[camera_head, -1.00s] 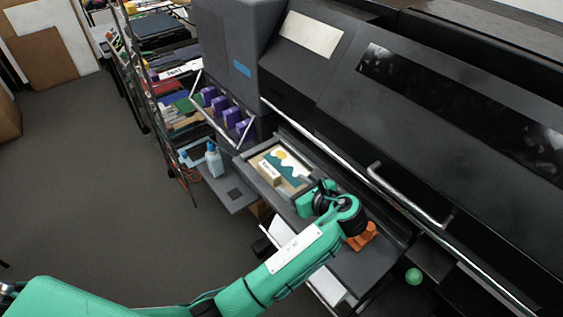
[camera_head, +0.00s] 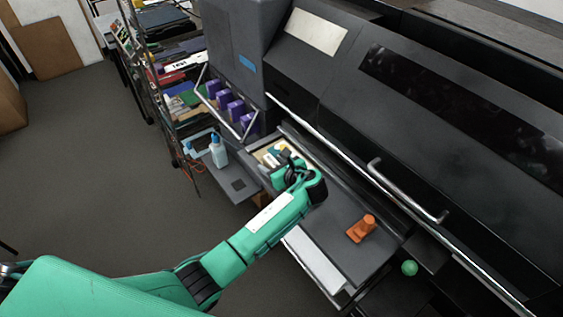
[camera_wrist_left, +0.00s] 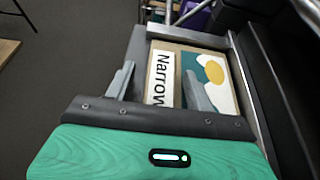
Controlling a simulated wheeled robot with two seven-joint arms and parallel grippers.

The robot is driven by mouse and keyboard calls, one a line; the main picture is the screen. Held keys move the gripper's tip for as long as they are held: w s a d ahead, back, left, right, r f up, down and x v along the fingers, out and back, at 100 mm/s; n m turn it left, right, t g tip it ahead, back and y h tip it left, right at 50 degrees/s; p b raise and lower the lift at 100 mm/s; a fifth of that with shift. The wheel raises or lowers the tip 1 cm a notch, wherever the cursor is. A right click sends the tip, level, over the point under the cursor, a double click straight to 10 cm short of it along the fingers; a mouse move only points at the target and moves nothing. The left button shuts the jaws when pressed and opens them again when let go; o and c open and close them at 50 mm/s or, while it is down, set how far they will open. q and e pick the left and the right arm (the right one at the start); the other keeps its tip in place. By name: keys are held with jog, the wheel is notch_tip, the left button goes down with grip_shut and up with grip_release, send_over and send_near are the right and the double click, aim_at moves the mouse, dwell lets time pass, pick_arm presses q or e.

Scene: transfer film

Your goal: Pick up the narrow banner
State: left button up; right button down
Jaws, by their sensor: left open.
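The narrow banner is a cardboard-brown piece with a white label reading "Narrow" (camera_wrist_left: 162,77), and a print with a yellow sun on white and teal (camera_wrist_left: 215,75) lies beside it. They rest on the grey shelf of the big dark printer. In the head view only part of the banner group (camera_head: 268,157) shows; my left gripper (camera_head: 283,160) hides the rest. The left gripper is open. In the left wrist view its two fingers (camera_wrist_left: 160,88) are apart, one on each side of the "Narrow" label. I cannot tell whether they touch it. My right gripper is not in view.
An orange object (camera_head: 362,229) stands on the printer shelf (camera_head: 335,215) to the right. A bottle (camera_head: 218,152) and purple cartridges (camera_head: 228,103) are at the left. The printer's metal bar (camera_head: 330,155) runs close behind.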

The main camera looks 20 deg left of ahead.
pick_arm(q)
jog(key=c, duration=1.1)
